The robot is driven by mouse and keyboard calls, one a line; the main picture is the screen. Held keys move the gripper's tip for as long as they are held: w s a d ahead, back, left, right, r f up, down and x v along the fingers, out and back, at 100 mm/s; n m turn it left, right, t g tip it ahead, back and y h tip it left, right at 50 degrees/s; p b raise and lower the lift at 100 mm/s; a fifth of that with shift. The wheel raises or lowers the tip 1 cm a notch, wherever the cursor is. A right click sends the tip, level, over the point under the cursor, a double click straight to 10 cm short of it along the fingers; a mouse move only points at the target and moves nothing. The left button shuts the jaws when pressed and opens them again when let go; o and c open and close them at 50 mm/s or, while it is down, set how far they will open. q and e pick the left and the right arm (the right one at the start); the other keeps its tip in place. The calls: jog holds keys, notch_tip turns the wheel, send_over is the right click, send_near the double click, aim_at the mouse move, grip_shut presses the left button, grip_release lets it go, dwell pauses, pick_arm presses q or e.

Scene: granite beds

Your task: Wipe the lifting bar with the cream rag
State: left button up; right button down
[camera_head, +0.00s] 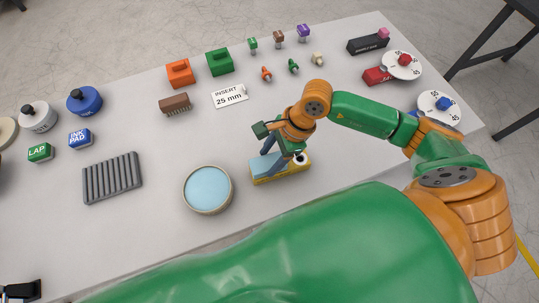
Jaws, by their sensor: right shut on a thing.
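My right gripper (280,158) points down over a yellow block (281,174) with a white disc at its right end, near the front of the table. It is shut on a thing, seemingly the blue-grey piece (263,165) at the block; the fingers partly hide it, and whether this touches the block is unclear. I cannot make out a cream rag or surely pick out the lifting bar. A cream round thing (6,132) is cut off at the left edge. Dark parts of my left gripper (22,291) show at the bottom left corner; its jaws are not clear.
A round dish with a pale blue inside (208,188) stands left of the yellow block. A grey ribbed plate (112,177) lies farther left. Blocks, a brush (174,104), a sign (229,96) and pegs stand behind. Dials (439,107) are at right.

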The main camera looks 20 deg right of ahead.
jog(key=shift+f, duration=0.15)
jog(key=shift+f+b, duration=0.3)
jog(key=shift+b, duration=0.2)
jog(key=shift+f+b, duration=0.25)
jog(key=shift+b, duration=0.05)
jog(key=shift+a, duration=0.1)
